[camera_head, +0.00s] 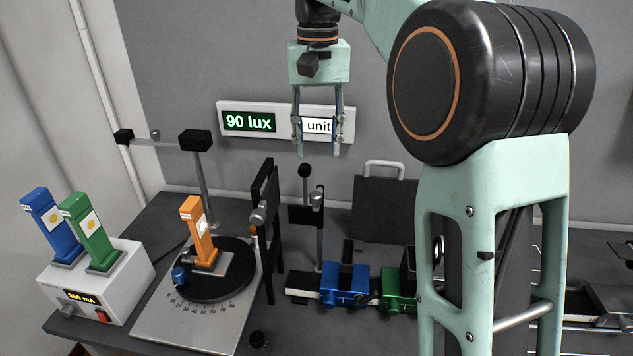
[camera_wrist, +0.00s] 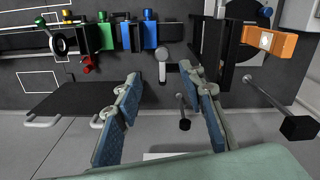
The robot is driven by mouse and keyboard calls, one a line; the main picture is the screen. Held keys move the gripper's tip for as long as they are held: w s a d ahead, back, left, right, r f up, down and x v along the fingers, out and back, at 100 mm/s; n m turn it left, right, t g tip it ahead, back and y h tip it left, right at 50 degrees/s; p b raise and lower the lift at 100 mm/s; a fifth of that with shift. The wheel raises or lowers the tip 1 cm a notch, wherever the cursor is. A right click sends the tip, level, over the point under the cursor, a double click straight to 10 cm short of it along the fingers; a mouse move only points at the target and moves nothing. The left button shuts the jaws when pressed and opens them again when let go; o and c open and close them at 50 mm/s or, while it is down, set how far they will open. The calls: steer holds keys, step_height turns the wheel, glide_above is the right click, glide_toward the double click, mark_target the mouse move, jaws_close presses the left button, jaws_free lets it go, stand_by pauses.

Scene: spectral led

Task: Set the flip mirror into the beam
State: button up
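The likely flip mirror is a dark mount (camera_head: 300,215) on a post, with a grey lever (camera_head: 317,198) at its side. I cannot tell its mirror face or whether it is in the beam. In the wrist view a grey lever (camera_wrist: 165,54) shows just beyond the fingertips, beside the blue block. My gripper (camera_head: 318,150) hangs fingers down above the mount, in front of the wall display. Its fingers are apart and nothing is between them; the wrist view also shows the open fingers (camera_wrist: 168,86). No contact shows.
A tall black frame (camera_head: 267,220) stands left of the mount. An orange LED (camera_head: 198,230) stands on the round stage. Blue (camera_head: 345,285) and green (camera_head: 399,292) blocks sit on the rail. A knobbed post (camera_head: 304,172) rises nearby. The wall display (camera_head: 248,121) reads 90 lux.

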mark_target(316, 193)
step_height(316, 193, down, 11)
steer(key=shift+a+r+b, duration=0.1)
steer(key=shift+a+b, duration=0.05)
steer(key=shift+b, duration=0.55)
jaws_close()
